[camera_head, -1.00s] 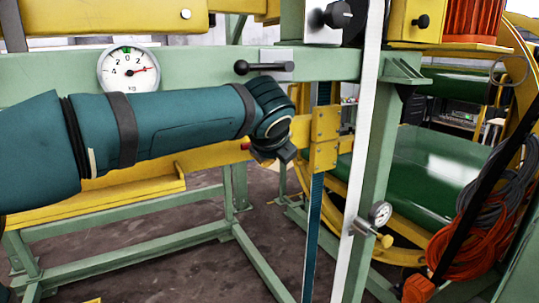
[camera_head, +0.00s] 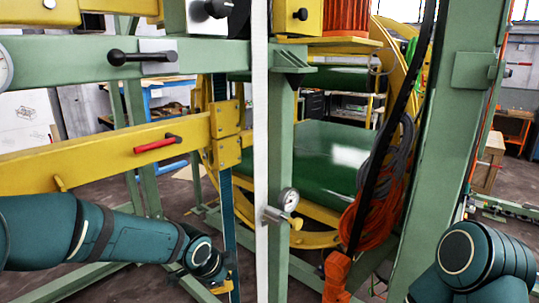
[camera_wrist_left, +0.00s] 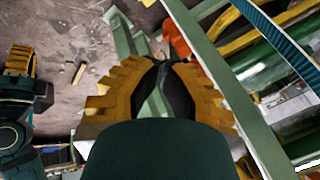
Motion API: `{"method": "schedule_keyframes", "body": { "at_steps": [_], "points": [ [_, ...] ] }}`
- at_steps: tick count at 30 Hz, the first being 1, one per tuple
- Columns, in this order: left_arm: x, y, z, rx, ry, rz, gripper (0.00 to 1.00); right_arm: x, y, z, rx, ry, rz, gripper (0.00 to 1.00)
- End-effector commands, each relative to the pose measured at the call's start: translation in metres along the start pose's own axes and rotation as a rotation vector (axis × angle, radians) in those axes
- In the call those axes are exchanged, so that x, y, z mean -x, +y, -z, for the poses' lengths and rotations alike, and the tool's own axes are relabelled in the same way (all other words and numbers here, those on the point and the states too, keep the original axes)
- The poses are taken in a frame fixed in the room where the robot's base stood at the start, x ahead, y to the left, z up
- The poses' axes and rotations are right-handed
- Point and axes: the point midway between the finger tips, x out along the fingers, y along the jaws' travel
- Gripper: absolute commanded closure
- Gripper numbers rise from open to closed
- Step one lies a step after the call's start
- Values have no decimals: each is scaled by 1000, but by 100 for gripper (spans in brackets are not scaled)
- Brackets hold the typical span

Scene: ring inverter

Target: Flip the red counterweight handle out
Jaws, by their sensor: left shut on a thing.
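The red counterweight handle (camera_head: 157,144) shows in the head view on the side of the yellow beam (camera_head: 95,158). It lies nearly level along the beam, with a dark pivot at its right end. My left gripper (camera_head: 222,286) is low in the head view, below and right of the handle and apart from it. In the left wrist view its yellow fingers (camera_wrist_left: 165,62) are closed in toward each other; what they hold cannot be made out. My right gripper (camera_wrist_left: 20,62) seems to show at the left of that view, its opening unclear.
A black-knobbed lever (camera_head: 145,57) is on the green crossbeam above. A white upright strip (camera_head: 261,150) and a small gauge (camera_head: 288,199) stand right of the beam. Orange cable (camera_head: 375,215) hangs further right. Green frame legs stand around my left arm.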

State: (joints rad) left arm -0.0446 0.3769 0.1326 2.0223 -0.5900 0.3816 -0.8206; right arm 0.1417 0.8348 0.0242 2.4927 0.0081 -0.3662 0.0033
Motion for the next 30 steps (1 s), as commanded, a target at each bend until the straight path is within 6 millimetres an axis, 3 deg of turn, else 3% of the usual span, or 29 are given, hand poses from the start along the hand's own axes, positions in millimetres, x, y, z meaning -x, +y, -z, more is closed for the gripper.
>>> {"method": "schedule_keyframes", "body": {
  "at_steps": [1, 6, 10, 15, 18, 21, 30],
  "points": [
    [-31, 28, -7, 111, 21, -54, 100, -7, 3, -1, 0, -1, -1, 100],
    [-107, 118, -28, 585, 54, -194, 100, -21, 7, -4, 1, -5, -3, 100],
    [-150, 190, -50, 984, 8, -269, 100, -32, 11, -7, 2, -8, -4, 100],
    [-176, 263, -80, 1401, -100, -288, 100, -42, 15, -9, 3, -10, -6, 100],
    [-182, 287, -91, 1541, -149, -276, 100, -45, 16, -9, 3, -11, -6, 100],
    [-183, 298, -96, 1608, -174, -266, 100, -46, 16, -9, 3, -11, -6, 100],
    [-182, 299, -98, 1626, -179, -261, 100, -46, 16, -9, 3, -11, -6, 100]
  ]
}}
